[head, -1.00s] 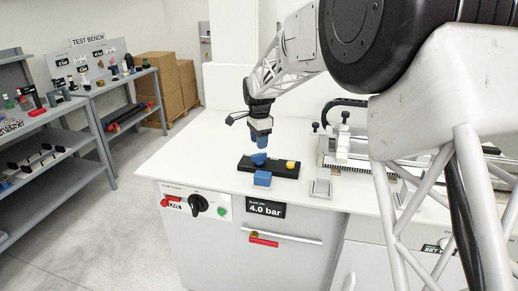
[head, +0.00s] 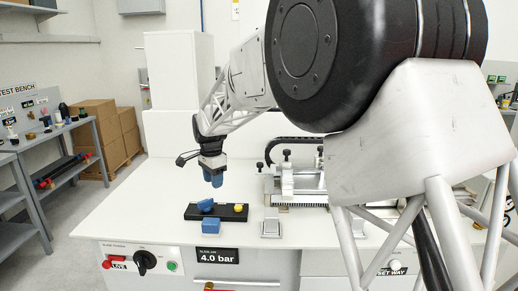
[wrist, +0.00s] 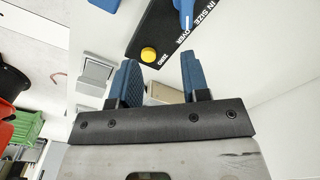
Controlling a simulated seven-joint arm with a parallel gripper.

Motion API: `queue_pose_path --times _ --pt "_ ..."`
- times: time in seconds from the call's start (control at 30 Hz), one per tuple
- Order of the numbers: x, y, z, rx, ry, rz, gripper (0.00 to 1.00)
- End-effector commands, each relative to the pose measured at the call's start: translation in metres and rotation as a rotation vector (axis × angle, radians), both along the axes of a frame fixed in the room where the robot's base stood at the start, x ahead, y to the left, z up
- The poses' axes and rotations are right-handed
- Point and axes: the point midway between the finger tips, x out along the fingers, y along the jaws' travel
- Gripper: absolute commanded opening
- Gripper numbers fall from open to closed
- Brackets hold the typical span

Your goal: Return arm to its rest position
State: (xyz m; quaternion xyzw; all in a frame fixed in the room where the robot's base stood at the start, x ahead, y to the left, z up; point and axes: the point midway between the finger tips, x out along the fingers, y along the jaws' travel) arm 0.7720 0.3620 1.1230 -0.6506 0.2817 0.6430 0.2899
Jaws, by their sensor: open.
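My gripper (head: 213,178) hangs above the white bench, just over the black base (head: 232,213), with blue fingertips pointing down. In the wrist view its two blue fingers (wrist: 160,85) stand apart with nothing between them. The black base carries a blue piece (head: 206,205) on its left and a yellow knob (head: 238,208) on its right. The base also shows in the wrist view (wrist: 163,30), with white lettering along its edge. A blue block (head: 211,227) sits on the bench in front of the base. My arm reaches in from the right and hides part of the background.
A slide fixture (head: 298,183) stands right of the gripper, with a small grey block (head: 271,228) in front. The bench front carries a black rotary knob (head: 144,262) and a 4.0 bar sign (head: 218,255). Shelves (head: 70,160) stand at the left. The bench's left part is clear.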

Motion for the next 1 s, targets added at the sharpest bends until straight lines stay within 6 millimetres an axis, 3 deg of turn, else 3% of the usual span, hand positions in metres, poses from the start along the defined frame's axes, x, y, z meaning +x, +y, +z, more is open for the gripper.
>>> queue_pose_path --times 0.5,1.0 --pt "-0.090 -0.135 0.058 0.006 -0.058 0.200 0.43" --pt "-0.205 -0.242 0.078 -0.012 -0.113 0.403 0.43"
